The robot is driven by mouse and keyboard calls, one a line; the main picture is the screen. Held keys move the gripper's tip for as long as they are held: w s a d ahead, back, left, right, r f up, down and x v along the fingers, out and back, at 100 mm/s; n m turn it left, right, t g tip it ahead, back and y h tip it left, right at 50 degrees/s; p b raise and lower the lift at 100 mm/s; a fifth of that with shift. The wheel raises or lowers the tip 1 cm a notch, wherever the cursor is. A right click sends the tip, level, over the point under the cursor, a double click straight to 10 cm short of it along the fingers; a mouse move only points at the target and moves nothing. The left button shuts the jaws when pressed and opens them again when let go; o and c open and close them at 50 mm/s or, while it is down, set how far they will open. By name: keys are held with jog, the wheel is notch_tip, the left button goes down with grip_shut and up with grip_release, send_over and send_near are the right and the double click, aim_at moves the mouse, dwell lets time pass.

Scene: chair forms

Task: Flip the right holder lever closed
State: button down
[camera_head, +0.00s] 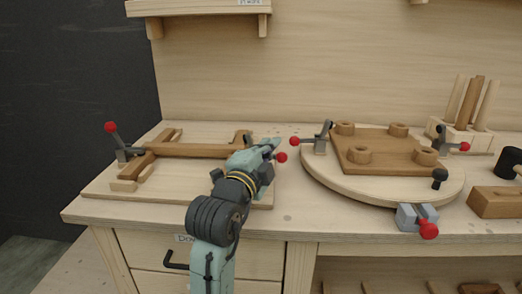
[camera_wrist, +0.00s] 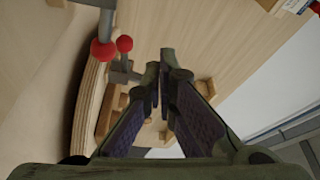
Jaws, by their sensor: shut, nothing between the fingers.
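My gripper (camera_head: 272,145) is in the head view at the right end of the left fixture board, shut and empty. A red lever knob (camera_head: 281,157) shows just right of it; most of its lever is hidden behind the gripper, so I cannot tell whether they touch. At the fixture's left end, a holder lever (camera_head: 113,130) stands up with a red knob. A brown wooden frame part (camera_head: 190,150) lies between them. In the wrist view, the shut fingers (camera_wrist: 164,75) are in the middle, with two red knobs (camera_wrist: 103,50) (camera_wrist: 124,44) to their left.
A round turntable (camera_head: 325,181) stands right of my gripper, bearing a brown seat board (camera_head: 385,150). It has red-knobbed levers at its left (camera_head: 312,139) and right (camera_head: 450,145). A grey clamp (camera_head: 410,217) is at the bench's front edge. A shelf (camera_head: 200,8) hangs above.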

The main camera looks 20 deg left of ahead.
aim_at(250, 141)
jog(key=w+a, duration=0.1)
jog(key=w+a+p, duration=0.1)
jog(key=shift+w+a+f, duration=0.1)
jog(key=shift+w+a, duration=0.1)
jog(key=shift+w, duration=0.2)
jog(key=shift+s+a+f+p, duration=0.15)
jog(key=shift+a+f+p, duration=0.2)
jog(key=shift+a, duration=0.25)
jog(key=shift+a+f+n+b, duration=0.15)
jog(key=shift+n+b, duration=0.25)
jog(key=shift+b, duration=0.3)
jog(key=shift+s+a+n+t+y+b, duration=0.15)
jog(key=shift+a+n+t+b, duration=0.1)
jog(key=shift+n+b, duration=0.3)
jog(key=shift+s+a+n+t+y+b, duration=0.15)
jog(key=shift+a+n+t+b, duration=0.1)
jog(key=shift+n+b, duration=0.3)
jog(key=shift+a+r+b, duration=0.3)
jog(key=shift+a, duration=0.05)
jog(key=shift+d+r, duration=0.1)
